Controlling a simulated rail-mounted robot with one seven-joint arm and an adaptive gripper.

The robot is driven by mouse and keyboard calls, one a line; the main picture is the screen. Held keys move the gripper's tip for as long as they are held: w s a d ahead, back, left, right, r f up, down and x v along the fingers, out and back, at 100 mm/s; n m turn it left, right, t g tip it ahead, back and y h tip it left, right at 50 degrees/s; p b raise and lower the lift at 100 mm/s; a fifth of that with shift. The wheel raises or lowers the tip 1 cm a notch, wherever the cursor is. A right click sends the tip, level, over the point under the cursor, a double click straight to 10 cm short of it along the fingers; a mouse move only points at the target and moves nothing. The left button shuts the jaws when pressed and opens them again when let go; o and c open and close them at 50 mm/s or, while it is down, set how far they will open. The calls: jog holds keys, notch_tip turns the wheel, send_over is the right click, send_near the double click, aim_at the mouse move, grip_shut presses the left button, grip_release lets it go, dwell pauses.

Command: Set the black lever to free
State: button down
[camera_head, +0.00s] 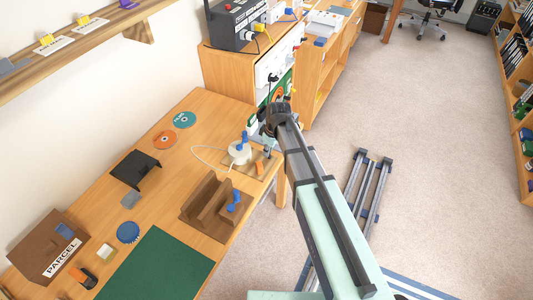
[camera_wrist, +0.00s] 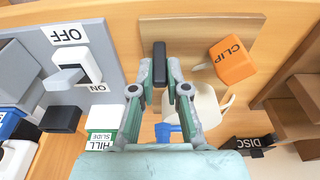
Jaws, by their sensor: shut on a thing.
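A black upright bar, which I take to be the black lever (camera_wrist: 159,63), stands in front of a brown wooden plate in the wrist view. My gripper (camera_wrist: 160,78) has its fingertips on both sides of the bar and is shut on it. No "free" marking is readable. In the head view my gripper (camera_head: 275,118) is a dark shape over the far right end of the desk, and I cannot make out the lever there.
An orange block marked CLIP (camera_wrist: 232,61) is right of the gripper. A white pot-like thing (camera_wrist: 208,108) is behind the fingers. A grey panel with an ON/OFF switch (camera_wrist: 90,66) is on the left. The desk (camera_head: 215,115) carries a brown stand (camera_head: 192,212); open floor (camera_head: 430,150) lies right.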

aim_at(270, 155)
jog(key=t+y+b, duration=0.1)
jog(key=b, duration=0.2)
jog(key=d+y+b, duration=0.1)
jog(key=y+b, duration=0.1)
jog(key=b, duration=0.2)
jog(key=s+d+f+t+y+b, duration=0.1)
jog(key=y+b, duration=0.1)
jog(key=b, duration=0.1)
jog(key=shift+d+t+b, duration=0.1)
jog(key=shift+t+b, duration=0.2)
jog(key=shift+b, duration=0.1)
jog(key=y+b, duration=0.1)
jog(key=b, duration=0.3)
jog(key=shift+s+d+t+y, duration=0.15)
jog(key=shift+d+t+y, duration=0.05)
jog(key=shift+t+y, duration=0.2)
jog(key=shift+b, duration=0.3)
jog(key=shift+d+r+y, duration=0.1)
jog(key=shift+r+y, duration=0.1)
jog(key=shift+y, duration=0.1)
jog(key=c, duration=1.2)
grip_release()
jog(key=shift+o, duration=0.2)
jog(key=v, duration=1.2)
